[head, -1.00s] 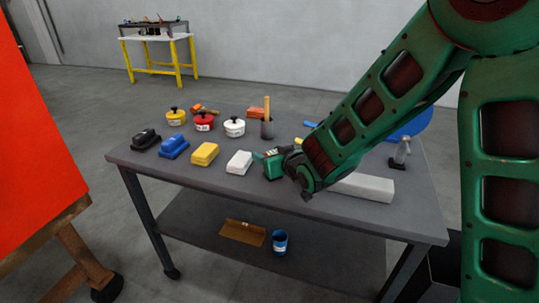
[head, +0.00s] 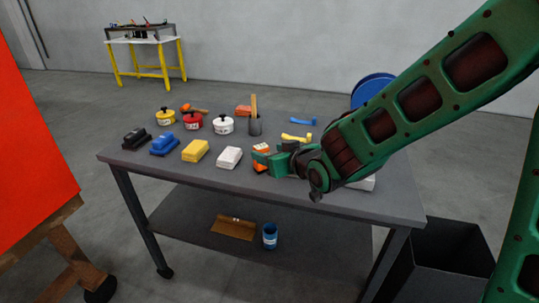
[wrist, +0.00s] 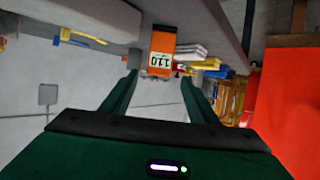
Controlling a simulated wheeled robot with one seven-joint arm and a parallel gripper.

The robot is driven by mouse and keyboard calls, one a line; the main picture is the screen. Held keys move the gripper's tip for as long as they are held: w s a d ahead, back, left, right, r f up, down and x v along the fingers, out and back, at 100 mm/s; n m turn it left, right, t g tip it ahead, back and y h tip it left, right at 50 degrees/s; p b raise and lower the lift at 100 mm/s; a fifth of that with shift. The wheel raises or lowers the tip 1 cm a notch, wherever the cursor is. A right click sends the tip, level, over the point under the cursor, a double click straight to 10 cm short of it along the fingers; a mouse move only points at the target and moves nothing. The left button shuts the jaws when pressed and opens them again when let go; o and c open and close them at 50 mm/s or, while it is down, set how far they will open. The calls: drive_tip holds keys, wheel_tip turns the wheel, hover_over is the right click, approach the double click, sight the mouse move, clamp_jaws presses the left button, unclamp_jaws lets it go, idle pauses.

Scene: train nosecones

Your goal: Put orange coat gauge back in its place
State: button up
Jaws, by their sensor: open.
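The orange coat gauge (head: 262,148) is on the front part of the grey table, right of the white block, and partly hidden by my gripper (head: 265,159). In the wrist view the gauge (wrist: 162,45) is an orange box whose pale display reads 110. It appears between and just beyond my two spread green fingertips (wrist: 160,80). My gripper is open. I cannot tell whether a finger touches the gauge. No marked place for the gauge can be made out.
A dark open bin (head: 440,258) stands at right. An orange-red panel (head: 35,130) stands at left.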

drive_tip(key=s+d+m+g+h, duration=0.1)
drive_tip(key=s+d+m+h, duration=0.1)
drive_tip(key=d, duration=0.7)
drive_tip(key=s+d+f+m+g+h, duration=0.1)
drive_tip(key=s+d, duration=0.3)
drive_tip(key=d, duration=0.6)
drive_tip(key=s+d+f+m+g+h, duration=0.1)
drive_tip(key=s+d+m+g+h, duration=0.1)
drive_tip(key=d, duration=0.7)
drive_tip(key=shift+s+d+m+g+h, duration=0.35)
drive_tip(key=shift+s+h, duration=0.25)
drive_tip(key=shift+h, duration=0.3)
drive_tip(key=shift+m+g+h, duration=0.3)
drive_tip(key=shift+m+g, duration=0.25)
drive_tip(key=shift+g, duration=0.3)
drive_tip(key=s+d, duration=0.4)
drive_tip(key=s+d+m+g, duration=0.2)
drive_tip(key=s+d+g, duration=0.1)
drive_tip(key=s, duration=0.8)
drive_tip(key=s+d+m+g+y, duration=0.1)
drive_tip(key=s+d+m+g, duration=0.2)
drive_tip(key=s, duration=0.8)
drive_tip(key=shift+s+d+r, duration=0.2)
drive_tip(key=shift+s+r, duration=0.1)
drive_tip(key=shift+r, duration=0.1)
